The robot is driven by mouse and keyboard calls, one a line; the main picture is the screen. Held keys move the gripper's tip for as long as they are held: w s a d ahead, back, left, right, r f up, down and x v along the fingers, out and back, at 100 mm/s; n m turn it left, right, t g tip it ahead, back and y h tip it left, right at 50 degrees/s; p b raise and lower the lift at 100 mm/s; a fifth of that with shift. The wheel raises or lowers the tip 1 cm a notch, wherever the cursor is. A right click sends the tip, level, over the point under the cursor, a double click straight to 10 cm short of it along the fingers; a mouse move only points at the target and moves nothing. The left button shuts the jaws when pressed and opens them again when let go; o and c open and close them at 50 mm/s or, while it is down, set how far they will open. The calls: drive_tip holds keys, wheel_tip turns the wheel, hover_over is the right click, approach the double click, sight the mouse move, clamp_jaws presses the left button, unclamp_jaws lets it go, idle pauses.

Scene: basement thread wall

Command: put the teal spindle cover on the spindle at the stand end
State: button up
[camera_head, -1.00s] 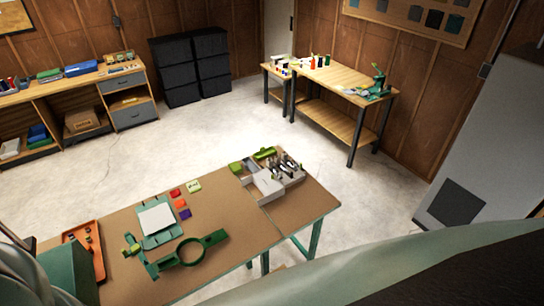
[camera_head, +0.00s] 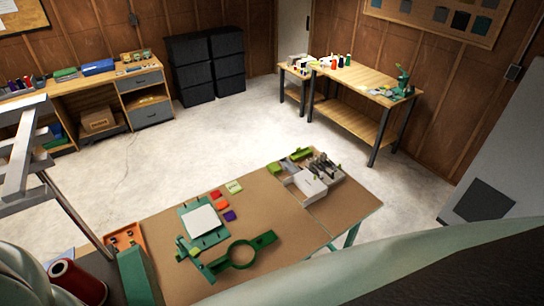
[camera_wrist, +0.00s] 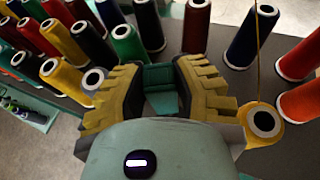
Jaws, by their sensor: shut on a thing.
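In the wrist view my gripper (camera_wrist: 158,92) has yellow ridged fingers, closed on a teal piece (camera_wrist: 160,76), which I take to be the teal spindle cover. The piece sits between the fingers; its lower part is partly hidden by my gripper's body. Thread spools surround the gripper on a dark stand (camera_wrist: 205,73). A yellow spool (camera_wrist: 263,124) is close beside the right finger and a green spool (camera_wrist: 128,46) is just beyond the left one. I cannot pick out a bare spindle or the stand end. My gripper does not show in the head view.
In the head view a grey metal frame (camera_head: 22,150) rises at the left, with a dark red spool (camera_head: 78,283) below it. A work table (camera_head: 265,205) holds a green hoop (camera_head: 241,254) and a grey tray (camera_head: 311,184). Pale floor (camera_head: 225,130) lies open beyond.

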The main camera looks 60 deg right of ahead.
drive_tip(key=shift+d+f, duration=0.15)
drive_tip(key=shift+f, duration=0.6)
wheel_tip(320, 180, down, 6)
drive_tip(key=b, duration=0.8)
drive_tip(key=shift+f+b, duration=0.2)
drive_tip(key=shift+b, duration=0.15)
drive_tip(key=shift+f, duration=0.85)
drive_tip(key=shift+r+p, duration=0.1)
drive_tip(key=shift+p, duration=0.35)
drive_tip(key=shift+s+f, duration=0.1)
drive_tip(key=shift+f, duration=0.1)
drive_tip(key=shift+f, duration=0.2)
drive_tip(key=o, duration=0.8)
drive_tip(key=shift+o, duration=0.2)
